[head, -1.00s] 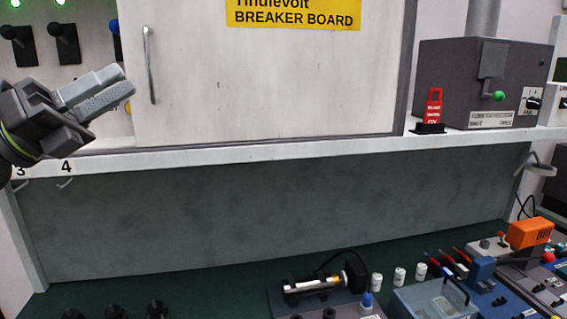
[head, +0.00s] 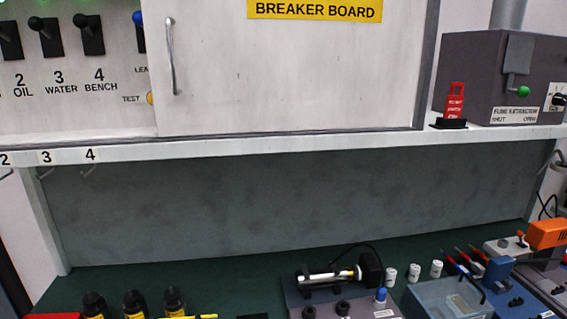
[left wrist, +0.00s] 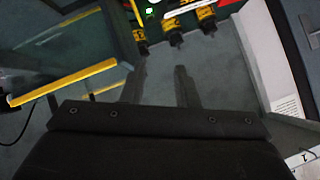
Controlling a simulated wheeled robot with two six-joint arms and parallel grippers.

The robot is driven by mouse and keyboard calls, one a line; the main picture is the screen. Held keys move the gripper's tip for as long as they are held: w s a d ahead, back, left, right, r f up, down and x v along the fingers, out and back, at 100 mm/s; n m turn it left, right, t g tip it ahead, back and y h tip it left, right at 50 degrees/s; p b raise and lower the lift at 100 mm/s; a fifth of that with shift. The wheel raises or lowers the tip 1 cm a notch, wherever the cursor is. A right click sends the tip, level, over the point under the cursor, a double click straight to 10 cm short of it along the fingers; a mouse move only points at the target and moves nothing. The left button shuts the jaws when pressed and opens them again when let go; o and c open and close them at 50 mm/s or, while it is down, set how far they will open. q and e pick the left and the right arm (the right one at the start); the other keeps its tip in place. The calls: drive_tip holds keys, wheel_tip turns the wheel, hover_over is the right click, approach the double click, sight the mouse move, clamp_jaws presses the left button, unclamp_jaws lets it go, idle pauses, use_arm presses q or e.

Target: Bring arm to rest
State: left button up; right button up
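My left gripper (left wrist: 163,82) shows only in the left wrist view. Its two dark fingers stand apart with nothing between them, over grey floor or surface. It touches nothing that I can see. In the head view neither arm shows now. My right gripper is in no view.
The head view shows a white shelf (head: 330,143) under the breaker board cabinet (head: 290,70). A yellow-edged panel (left wrist: 65,83) is left of my left gripper.

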use_arm(q)
drive_tip(key=s+d+f+n+g+h, duration=0.1)
drive_tip(key=s+d+f+g, duration=0.25)
drive_tip(key=s, duration=0.35)
drive_tip(key=s+d+f+n+g+h, duration=0.1)
drive_tip(key=s+d+f+g, duration=0.15)
drive_tip(key=s+f, duration=0.35)
wheel_tip(320, 180, down, 31)
drive_tip(key=s+a+g+h+b, duration=0.1)
drive_tip(key=s+a+g+b, duration=0.15)
drive_tip(key=b, duration=0.35)
drive_tip(key=s+d+f+b, duration=0.2)
drive_tip(key=s+f+b, duration=0.2)
drive_tip(key=s+f, duration=1)
wheel_tip(320, 180, down, 5)
drive_tip(key=shift+s+r, duration=0.1)
drive_tip(key=shift+s, duration=0.25)
drive_tip(key=shift+c, duration=0.5)
